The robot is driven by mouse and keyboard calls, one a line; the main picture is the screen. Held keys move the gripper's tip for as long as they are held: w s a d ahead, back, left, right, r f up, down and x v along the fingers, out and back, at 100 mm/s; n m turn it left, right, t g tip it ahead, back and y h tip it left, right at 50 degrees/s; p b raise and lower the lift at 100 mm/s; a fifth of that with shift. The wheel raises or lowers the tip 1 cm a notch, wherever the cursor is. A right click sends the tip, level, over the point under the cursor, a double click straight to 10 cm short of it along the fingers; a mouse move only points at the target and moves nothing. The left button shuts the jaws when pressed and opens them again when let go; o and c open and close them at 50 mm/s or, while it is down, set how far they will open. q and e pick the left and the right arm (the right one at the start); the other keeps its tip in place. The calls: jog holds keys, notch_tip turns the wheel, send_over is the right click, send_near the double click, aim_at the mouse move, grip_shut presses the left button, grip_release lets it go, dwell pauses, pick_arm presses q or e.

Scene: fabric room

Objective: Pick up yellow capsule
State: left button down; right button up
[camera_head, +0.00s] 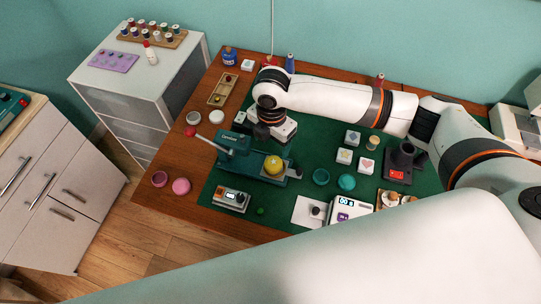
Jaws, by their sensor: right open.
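A round yellow capsule (274,165) sits at the right part of the teal press (234,144) on the green mat. My right arm comes in from the right across the back of the table. My right gripper (268,132) points down just behind the press, above and beyond the yellow capsule and apart from it. It is open, and nothing shows between its fingers; the fingertips are small and partly hidden. My left gripper is not in view.
White patterned blocks (344,156), teal round pieces (321,177) and a dark device with a red display (397,172) stand right of the press. A small device (231,199) and a scale (351,210) stand in front. Pink round pieces (181,186) lie on the wooden left edge.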

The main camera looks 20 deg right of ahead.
send_over(274, 161)
jog(key=f, duration=0.4)
jog(key=shift+s+a, duration=0.25)
jog(key=shift+a, duration=0.15)
jog(key=shift+w+f+p, duration=0.1)
jog(key=shift+f+p, duration=0.2)
jog(key=shift+f, duration=0.05)
jog(key=shift+d+f+p, duration=0.2)
jog(key=shift+f+p, duration=0.15)
jog(key=shift+f, duration=0.45)
notch_tip(274, 161, down, 3)
jog(key=shift+d+f, duration=0.15)
jog(key=shift+w+f, duration=0.1)
jog(key=shift+f, duration=0.15)
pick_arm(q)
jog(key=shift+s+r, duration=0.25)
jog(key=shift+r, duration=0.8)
pick_arm(e)
jog(key=c, duration=1)
